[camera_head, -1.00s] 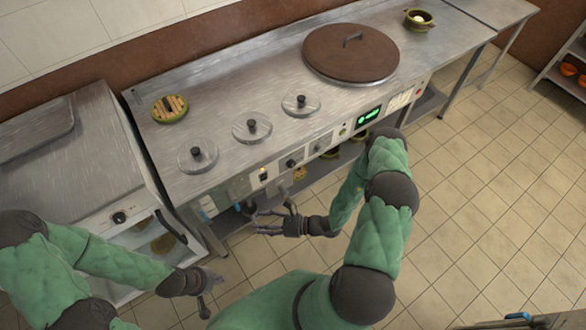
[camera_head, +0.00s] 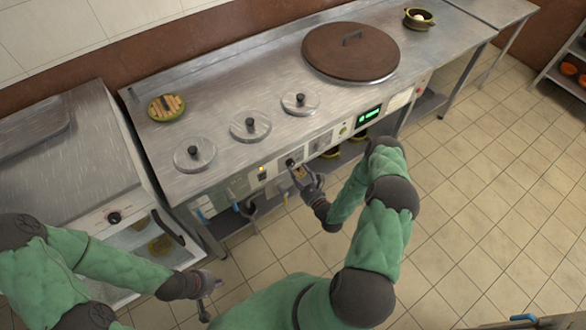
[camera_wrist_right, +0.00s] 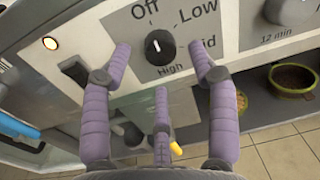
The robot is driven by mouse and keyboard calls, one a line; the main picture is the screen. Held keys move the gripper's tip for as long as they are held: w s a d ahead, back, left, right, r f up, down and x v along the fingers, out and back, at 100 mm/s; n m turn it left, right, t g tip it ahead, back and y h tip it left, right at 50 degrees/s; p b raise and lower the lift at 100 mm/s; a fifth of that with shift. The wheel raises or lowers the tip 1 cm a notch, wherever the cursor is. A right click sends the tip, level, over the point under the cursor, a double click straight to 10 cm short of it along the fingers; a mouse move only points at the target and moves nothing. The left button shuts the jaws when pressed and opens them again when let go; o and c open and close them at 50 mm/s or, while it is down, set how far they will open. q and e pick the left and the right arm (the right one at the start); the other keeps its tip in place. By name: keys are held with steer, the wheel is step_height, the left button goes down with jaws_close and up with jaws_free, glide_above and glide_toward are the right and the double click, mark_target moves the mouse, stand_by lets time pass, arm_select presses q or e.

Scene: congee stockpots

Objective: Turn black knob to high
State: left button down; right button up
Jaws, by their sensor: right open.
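The black knob (camera_wrist_right: 159,47) is on the front panel of the steel counter, ringed by the labels Off, Low, Mid and High. Its white mark points roughly upward in the right wrist view, between Off and Low. It also shows in the head view (camera_head: 290,163). My right gripper (camera_wrist_right: 159,52) is open, with two purple fingers on either side of the knob and a third below it. The fingers look apart from the knob. It also shows at the panel in the head view (camera_head: 302,173). My left gripper (camera_head: 211,291) hangs low at the left; its finger opening is unclear.
A lit switch (camera_wrist_right: 50,43) and a black rocker switch (camera_wrist_right: 75,71) sit left of the knob. A grey dial marked 12 min (camera_wrist_right: 288,10) is to the right. Bowls (camera_wrist_right: 292,80) stand on a shelf below. Round lids (camera_head: 250,124) and a large brown lid (camera_head: 350,51) are on the counter.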

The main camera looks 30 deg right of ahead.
mark_target(292, 165)
steer(key=shift+w+b, duration=0.35)
steer(key=shift+w, duration=1.4)
steer(key=c, duration=1.2)
steer(key=shift+o, duration=0.2)
